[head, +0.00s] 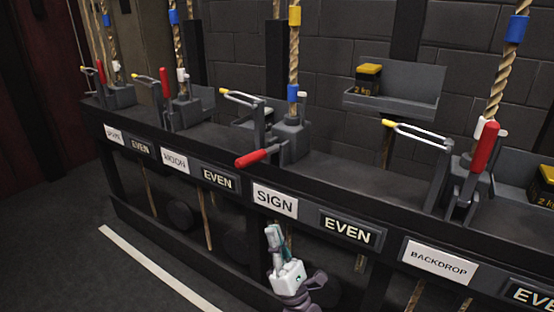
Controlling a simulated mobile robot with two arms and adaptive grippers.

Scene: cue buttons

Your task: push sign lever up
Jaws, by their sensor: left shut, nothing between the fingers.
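The sign lever (251,158) has a red handle that sticks out toward the front left and points slightly down. It sits at the rope lock (291,135) above the white SIGN label (275,201). A rope with blue and yellow bands runs up from that lock. My left gripper (272,235) is shut and empty. It points up in front of the rail, just below the SIGN label and below the red handle, apart from the handle in the picture. My right gripper is not in view.
The backdrop lever (486,147) at right stands upright with a red handle. The moon lever (164,82) and another red lever (100,71) stand at left. A wall tray (400,100) holds a 2 kg weight (368,80). The floor (70,230) at left is clear.

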